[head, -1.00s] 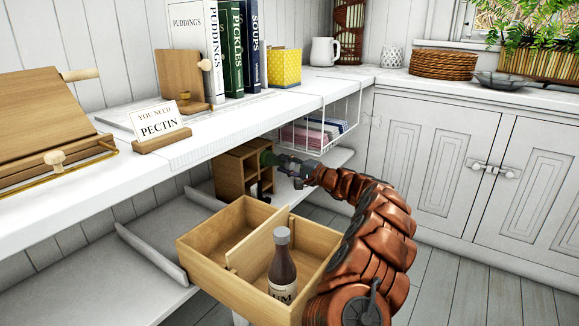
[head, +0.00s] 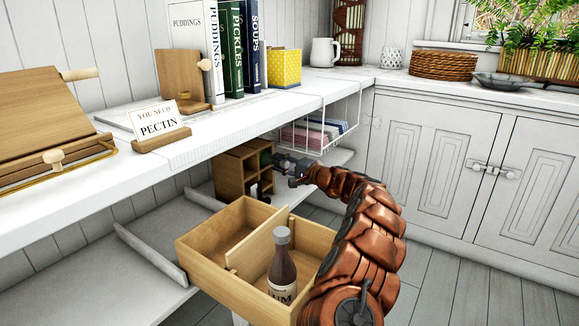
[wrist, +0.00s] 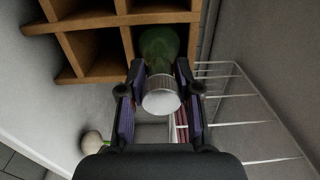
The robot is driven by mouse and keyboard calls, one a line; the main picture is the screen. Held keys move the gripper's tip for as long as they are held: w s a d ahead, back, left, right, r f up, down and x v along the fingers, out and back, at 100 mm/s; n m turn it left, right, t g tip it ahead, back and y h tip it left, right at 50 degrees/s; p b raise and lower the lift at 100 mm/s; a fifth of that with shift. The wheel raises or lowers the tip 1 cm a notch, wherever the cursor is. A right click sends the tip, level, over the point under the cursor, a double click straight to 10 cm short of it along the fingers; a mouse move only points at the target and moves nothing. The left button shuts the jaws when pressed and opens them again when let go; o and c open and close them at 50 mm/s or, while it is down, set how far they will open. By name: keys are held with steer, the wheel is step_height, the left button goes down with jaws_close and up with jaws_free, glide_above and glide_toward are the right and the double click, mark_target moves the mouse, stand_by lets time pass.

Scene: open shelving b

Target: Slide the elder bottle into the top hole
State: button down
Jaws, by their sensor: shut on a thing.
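The green bottle (wrist: 160,46), its label out of sight, lies with its body partly inside an opening of the wooden rack (wrist: 92,20). Its pale cap (wrist: 161,102) points back toward my wrist. My gripper (wrist: 161,78) is shut on the bottle's neck, one finger on each side. In the head view the rack (head: 231,170) stands under the counter, and the bottle (head: 266,158) shows at its upper right opening. My gripper (head: 284,165) is just right of it. The bottle's far end is hidden inside the rack.
A wooden crate (head: 196,258) with a divider stands in front, holding a dark bottle (head: 282,268) labelled "UM" in part. A white wire basket (head: 338,122) hangs under the counter (head: 230,137), close right of the rack. A pale round object (wrist: 93,142) lies lower left in the wrist view.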

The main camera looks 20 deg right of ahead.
steer(key=c, duration=0.7)
jaws_free()
